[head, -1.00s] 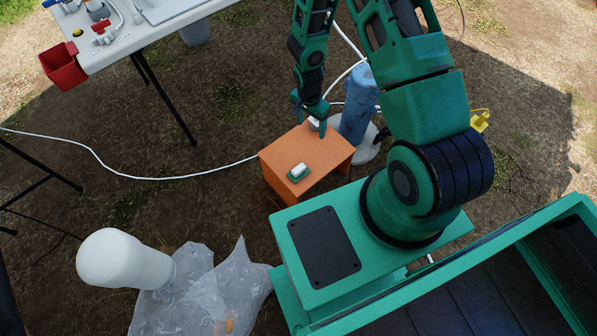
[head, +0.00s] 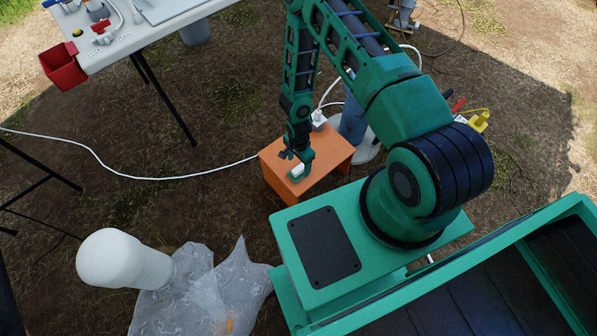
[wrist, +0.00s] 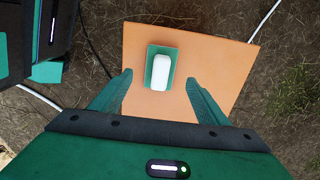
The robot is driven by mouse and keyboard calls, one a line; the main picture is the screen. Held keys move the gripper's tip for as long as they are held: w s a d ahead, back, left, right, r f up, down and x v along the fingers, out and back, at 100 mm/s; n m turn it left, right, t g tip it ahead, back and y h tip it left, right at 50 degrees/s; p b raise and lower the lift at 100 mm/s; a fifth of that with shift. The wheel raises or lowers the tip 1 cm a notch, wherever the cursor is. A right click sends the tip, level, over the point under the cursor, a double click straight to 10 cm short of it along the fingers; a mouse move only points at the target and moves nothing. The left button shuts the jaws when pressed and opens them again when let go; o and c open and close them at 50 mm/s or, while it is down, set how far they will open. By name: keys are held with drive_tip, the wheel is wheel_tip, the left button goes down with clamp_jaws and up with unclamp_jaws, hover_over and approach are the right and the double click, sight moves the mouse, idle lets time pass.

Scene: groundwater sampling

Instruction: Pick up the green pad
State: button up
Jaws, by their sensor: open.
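The green pad (wrist: 151,56) lies on top of the small orange stool (wrist: 202,48), with a white rounded block (wrist: 161,71) sitting on it. My gripper (wrist: 158,86) is open and points down over the stool. In the wrist view its two fingers lie to the left and right of the pad, a little short of it. Nothing is between the fingers that I can see held.
A white socket (head: 319,118) with a cable stands at the stool's back edge, near a blue cylinder (head: 353,122). A white cable (head: 180,178) runs over the ground to the stool. A white table (head: 150,40) with a red bin (head: 62,68) stands at upper left. Plastic sheeting (head: 195,290) lies at lower left.

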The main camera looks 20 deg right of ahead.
sight(299, 168)
drive_tip(key=shift+w+d+f, duration=0.1)
drive_tip(key=shift+f, duration=2.6)
drive_tip(key=c, duration=1.2)
drive_tip(key=shift+r, duration=0.15)
wheel_tip(299, 168, up, 4)
drive_tip(key=shift+w+f, duration=0.1)
drive_tip(key=shift+f, duration=0.05)
drive_tip(key=s+a+r, duration=0.2)
drive_tip(key=a, duration=0.1)
drive_tip(key=s+a+r, duration=0.2)
drive_tip(key=a, duration=0.1)
drive_tip(key=s+a+r, duration=0.2)
drive_tip(key=a+r, duration=0.1)
drive_tip(key=a, duration=0.1)
drive_tip(key=shift+s, duration=0.1)
